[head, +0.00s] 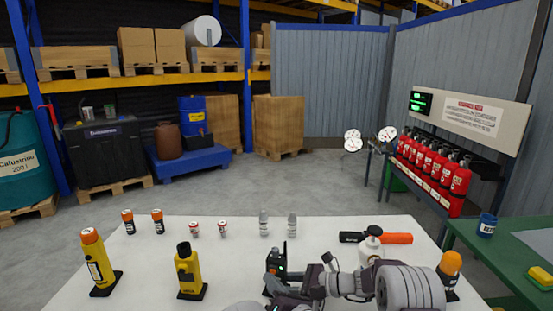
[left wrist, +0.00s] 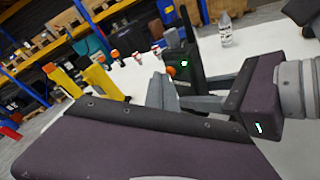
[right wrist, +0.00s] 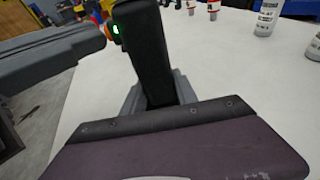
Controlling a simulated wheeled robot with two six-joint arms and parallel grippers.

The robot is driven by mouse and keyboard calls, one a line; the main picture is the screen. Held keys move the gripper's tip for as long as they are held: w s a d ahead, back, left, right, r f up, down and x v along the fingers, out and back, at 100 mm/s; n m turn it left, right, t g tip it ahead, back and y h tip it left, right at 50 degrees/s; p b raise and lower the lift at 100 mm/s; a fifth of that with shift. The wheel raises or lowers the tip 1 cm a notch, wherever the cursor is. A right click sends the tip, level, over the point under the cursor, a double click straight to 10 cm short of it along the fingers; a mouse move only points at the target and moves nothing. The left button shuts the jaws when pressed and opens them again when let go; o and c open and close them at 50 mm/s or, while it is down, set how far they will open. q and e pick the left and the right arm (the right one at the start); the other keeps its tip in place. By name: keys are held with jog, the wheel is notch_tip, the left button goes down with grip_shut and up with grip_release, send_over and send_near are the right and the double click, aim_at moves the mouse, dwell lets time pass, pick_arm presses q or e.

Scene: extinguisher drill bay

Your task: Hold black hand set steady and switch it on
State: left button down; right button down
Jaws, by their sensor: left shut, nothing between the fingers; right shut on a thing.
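The black hand set (head: 276,261) stands upright near the front middle of the white table. It shows an orange knob and a small green light in the left wrist view (left wrist: 187,65). My right gripper (right wrist: 160,92) is shut on the hand set's body from the right. My left gripper (left wrist: 163,92) is shut and empty, its fingertips close to the orange knob; I cannot tell if they touch it. In the right wrist view the hand set (right wrist: 146,50) fills the space between the fingers, and the left gripper's dark body comes in from the left.
Two yellow torches (head: 188,272) (head: 97,262) stand to the left. The table between the yellow torches and the hand set is clear.

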pick_arm(q)
jog(key=shift+s+a, duration=0.15)
jog(key=shift+s, duration=0.25)
pick_arm(e)
jog(key=c, duration=0.9)
grip_release()
pick_arm(q)
jog(key=s, duration=0.2)
jog(key=s+a, duration=0.1)
jog(key=s, duration=0.2)
jog(key=shift+s+a, duration=0.35)
jog(key=shift+a, duration=0.05)
